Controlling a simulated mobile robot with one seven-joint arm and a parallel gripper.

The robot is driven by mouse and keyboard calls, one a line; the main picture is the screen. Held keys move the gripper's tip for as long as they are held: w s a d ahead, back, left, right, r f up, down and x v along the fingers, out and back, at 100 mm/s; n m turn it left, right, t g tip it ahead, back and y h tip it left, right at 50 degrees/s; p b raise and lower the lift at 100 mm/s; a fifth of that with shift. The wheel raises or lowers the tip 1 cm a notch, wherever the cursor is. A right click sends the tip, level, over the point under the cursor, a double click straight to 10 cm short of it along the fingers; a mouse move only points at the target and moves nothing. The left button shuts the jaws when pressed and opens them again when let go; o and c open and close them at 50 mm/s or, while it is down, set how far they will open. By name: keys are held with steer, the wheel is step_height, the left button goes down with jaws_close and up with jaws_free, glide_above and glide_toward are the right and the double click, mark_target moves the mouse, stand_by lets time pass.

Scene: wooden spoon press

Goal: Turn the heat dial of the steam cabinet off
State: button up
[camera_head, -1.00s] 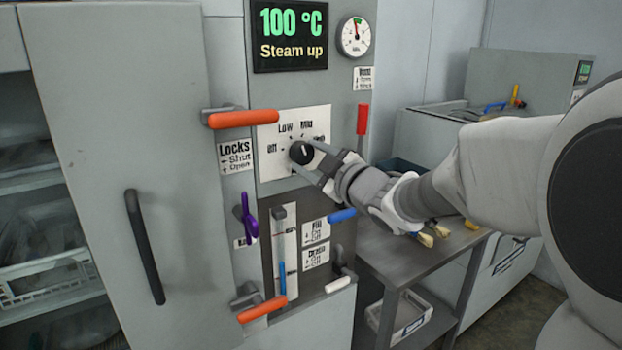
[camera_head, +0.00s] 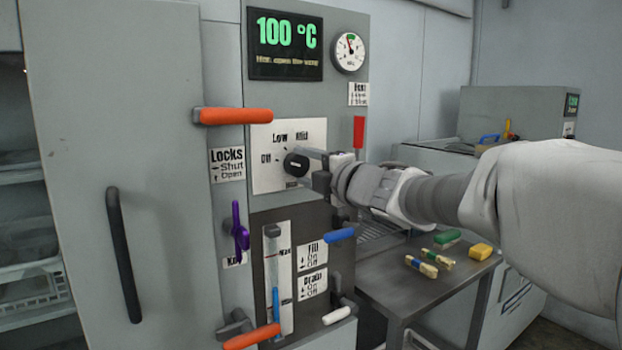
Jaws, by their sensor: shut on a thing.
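The steam cabinet (camera_head: 160,60) is a tall grey unit on the left. Its heat dial (camera_head: 295,163) is a round black knob on a white plate marked Off, Low and Mid; a further marking is hidden behind my gripper. The dial's pale pointer line lies nearly level, its left end toward the Off mark. My gripper (camera_head: 305,163) comes from the right and is shut on the dial, one finger hiding the other.
Orange lock handles (camera_head: 238,116), a red lever (camera_head: 359,132), a purple handle (camera_head: 240,228) and a blue lever (camera_head: 340,236) stick out around the dial plate. A grey table (camera_head: 400,290) at right holds small wooden pieces, a green block and a yellow block.

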steer(key=shift+r+n+b, duration=0.1)
steer(key=shift+n+b, duration=0.25)
steer(key=shift+n, duration=0.25)
steer(key=o, duration=1.4)
steer(key=shift+c, duration=0.2)
steer(key=p+v, duration=0.3)
steer(key=v, duration=1.4)
steer(key=shift+s+d, duration=0.15)
